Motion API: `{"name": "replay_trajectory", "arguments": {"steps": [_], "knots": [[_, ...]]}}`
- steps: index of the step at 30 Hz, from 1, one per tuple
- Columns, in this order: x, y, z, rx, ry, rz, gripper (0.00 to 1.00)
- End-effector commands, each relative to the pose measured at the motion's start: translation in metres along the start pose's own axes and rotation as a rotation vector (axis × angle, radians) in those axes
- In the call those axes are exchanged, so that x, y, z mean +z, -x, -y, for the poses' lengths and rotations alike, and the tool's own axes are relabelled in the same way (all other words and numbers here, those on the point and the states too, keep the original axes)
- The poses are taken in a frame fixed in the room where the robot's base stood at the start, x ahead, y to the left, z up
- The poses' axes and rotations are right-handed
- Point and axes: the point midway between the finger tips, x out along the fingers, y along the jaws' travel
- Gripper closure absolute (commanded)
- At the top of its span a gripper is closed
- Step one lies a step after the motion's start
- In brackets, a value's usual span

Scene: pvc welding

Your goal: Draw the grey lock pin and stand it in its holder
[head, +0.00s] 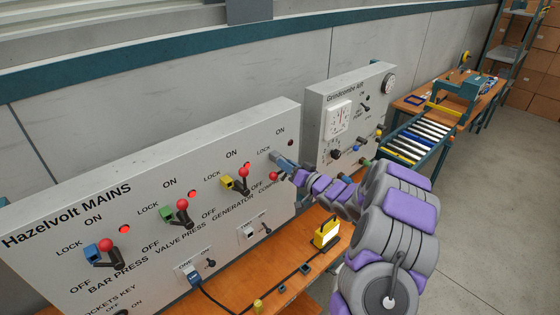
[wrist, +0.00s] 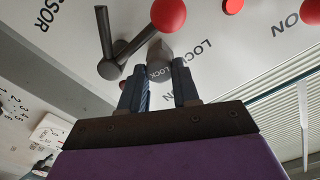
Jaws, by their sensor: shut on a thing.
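In the head view my gripper (head: 284,163) is at the right end of the Hazelvolt Mains panel (head: 215,140), at the last switch; the pin is mostly hidden there. I cannot tell whether the pin is still seated in the panel. I cannot make out its holder for certain.
Blue (head: 92,252), green (head: 168,213) and yellow (head: 227,182) lock blocks sit by the other levers. A yellow lamp (head: 327,233) and small dark blocks stand on the orange bench (head: 255,275). The Grindcombe Air panel (head: 350,85) stands close behind my gripper, to the right.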

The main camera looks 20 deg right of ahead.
Motion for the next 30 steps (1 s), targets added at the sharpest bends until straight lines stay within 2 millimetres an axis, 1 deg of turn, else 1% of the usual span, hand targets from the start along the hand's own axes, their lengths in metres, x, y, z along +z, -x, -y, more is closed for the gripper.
{"name": "replay_trajectory", "arguments": {"steps": [30], "knots": [[0.001,0.013,-0.001,0.003,-0.001,0.001,1.00]]}}
